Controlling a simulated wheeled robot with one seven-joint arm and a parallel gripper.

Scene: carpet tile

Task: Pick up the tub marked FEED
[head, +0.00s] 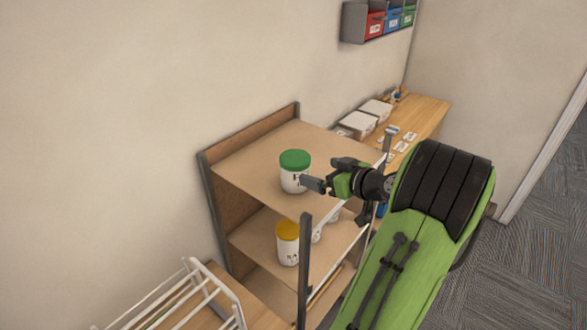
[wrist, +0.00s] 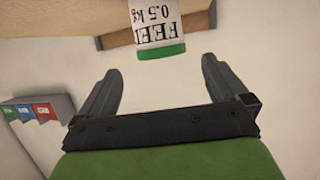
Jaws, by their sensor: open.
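The tub marked FEED is white with a green lid (head: 294,172) and stands upright on the top board of the shelf unit in the head view. In the wrist view the tub (wrist: 159,28) appears upside down at the top, its label reading FEED and 0.5 kg. My gripper (head: 306,184) is at the tub's right side in the head view. In the wrist view my gripper (wrist: 160,73) is open, its two fingers apart and nothing between them. The tub lies ahead of the fingertips, about midway between them.
The shelf unit's top board (head: 262,158) is otherwise clear around the tub. A white tub with a yellow lid (head: 288,243) stands on the board below. A wooden bench (head: 425,112) with white boxes stands behind. A white wire rack (head: 190,295) is at lower left. Coloured bins (head: 375,24) hang on the wall.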

